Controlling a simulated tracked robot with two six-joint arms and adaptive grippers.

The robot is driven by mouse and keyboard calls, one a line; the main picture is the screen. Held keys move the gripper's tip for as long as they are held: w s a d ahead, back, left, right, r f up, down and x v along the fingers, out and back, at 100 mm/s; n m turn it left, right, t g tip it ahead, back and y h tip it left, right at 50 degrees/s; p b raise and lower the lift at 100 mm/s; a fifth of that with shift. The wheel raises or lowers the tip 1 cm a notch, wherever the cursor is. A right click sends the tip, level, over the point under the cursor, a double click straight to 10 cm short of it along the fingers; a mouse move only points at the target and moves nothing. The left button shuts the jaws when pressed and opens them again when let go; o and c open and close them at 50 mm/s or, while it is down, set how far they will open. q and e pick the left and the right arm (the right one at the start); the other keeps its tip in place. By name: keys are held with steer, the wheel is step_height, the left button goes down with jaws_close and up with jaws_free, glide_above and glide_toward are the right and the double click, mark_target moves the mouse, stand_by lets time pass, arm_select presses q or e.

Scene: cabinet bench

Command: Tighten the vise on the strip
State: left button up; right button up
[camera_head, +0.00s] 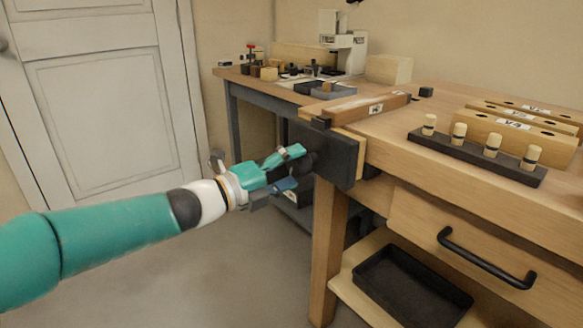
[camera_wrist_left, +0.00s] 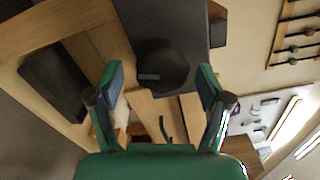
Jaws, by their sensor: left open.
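The vise (camera_head: 322,157) is a dark plate with a pale wooden face at the bench's left end. In the left wrist view its round dark knob (camera_wrist_left: 163,67) shows on the dark plate (camera_wrist_left: 165,25). The brown wooden strip (camera_head: 350,107) with a white label lies along the bench's end, just above the vise; whether the jaws touch it is hidden. My left gripper (camera_head: 294,168) is open in front of the vise. In the left wrist view its teal-and-dark fingers (camera_wrist_left: 160,82) are spread on either side of the knob, with gaps visible. My right gripper is out of view.
A dark rack (camera_head: 470,155) with several wooden pegs stands on the bench top, before labelled wooden blocks (camera_head: 517,130). A drawer with a black handle (camera_head: 485,262) and a dark tray (camera_head: 412,287) are below. A grey side table (camera_head: 262,108) with equipment stands behind. Floor left is clear.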

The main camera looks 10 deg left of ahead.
arm_select(q)
steer(key=v, duration=0.7)
stand_by(0.5)
